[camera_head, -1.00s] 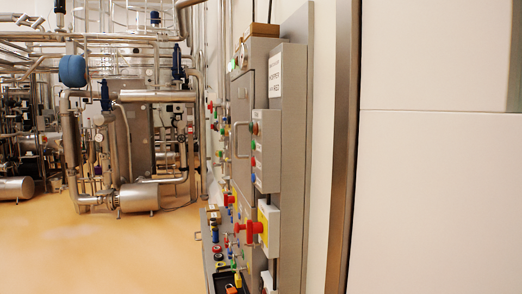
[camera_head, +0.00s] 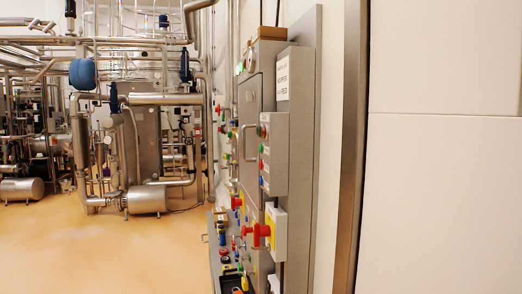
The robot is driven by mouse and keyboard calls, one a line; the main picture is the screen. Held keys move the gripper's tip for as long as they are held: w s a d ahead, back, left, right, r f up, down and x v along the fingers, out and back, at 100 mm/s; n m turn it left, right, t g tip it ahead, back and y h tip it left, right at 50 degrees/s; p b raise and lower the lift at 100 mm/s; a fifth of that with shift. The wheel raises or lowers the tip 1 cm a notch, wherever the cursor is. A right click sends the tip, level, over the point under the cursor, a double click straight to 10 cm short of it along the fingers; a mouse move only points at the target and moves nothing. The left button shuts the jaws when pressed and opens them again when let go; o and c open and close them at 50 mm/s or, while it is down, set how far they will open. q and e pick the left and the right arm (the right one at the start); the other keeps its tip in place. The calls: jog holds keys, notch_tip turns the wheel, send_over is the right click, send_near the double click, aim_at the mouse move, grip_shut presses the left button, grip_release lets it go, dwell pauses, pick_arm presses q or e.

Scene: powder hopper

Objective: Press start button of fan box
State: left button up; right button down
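A grey control box (camera_head: 276,153) with small red, green and blue buttons on its face is mounted on the grey wall panel. I see it steeply from the side. I cannot tell whether it is the fan box, nor which button is its start button. Neither of my grippers is in view.
A yellow box with a red rotary handle (camera_head: 262,232) sticks out below the control box. A low console (camera_head: 224,262) with several coloured controls juts out at the panel's foot. Open orange floor (camera_head: 110,250) lies to the left, with steel pipework (camera_head: 130,130) behind.

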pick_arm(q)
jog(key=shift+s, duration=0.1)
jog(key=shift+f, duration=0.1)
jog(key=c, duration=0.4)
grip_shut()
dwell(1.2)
